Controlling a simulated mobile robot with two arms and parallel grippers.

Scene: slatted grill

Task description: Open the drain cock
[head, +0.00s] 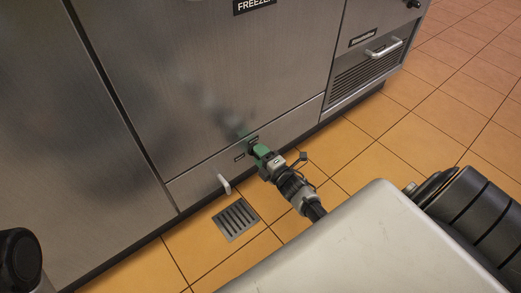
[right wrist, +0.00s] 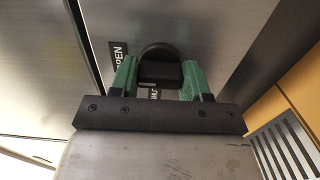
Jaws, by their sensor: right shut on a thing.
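The drain cock's black handle (right wrist: 160,72) shows in the right wrist view, on the steel panel between an OPEN label (right wrist: 118,60) and a partly covered second label (right wrist: 153,93). My right gripper (right wrist: 158,65) has its green fingers closed on either side of the handle. In the head view the right gripper (head: 259,151) reaches the low panel under the FREEZER door and hides the handle. A short pale spout (head: 224,184) sticks out of the panel to its left. Which label the handle points at is not clear. My left gripper is out of view.
A slatted floor grill (head: 236,220) lies in the orange tiles below the spout, and its slats show in the right wrist view (right wrist: 285,150). A vent panel with a bar handle (head: 384,48) is at the upper right. Open tiled floor lies to the right.

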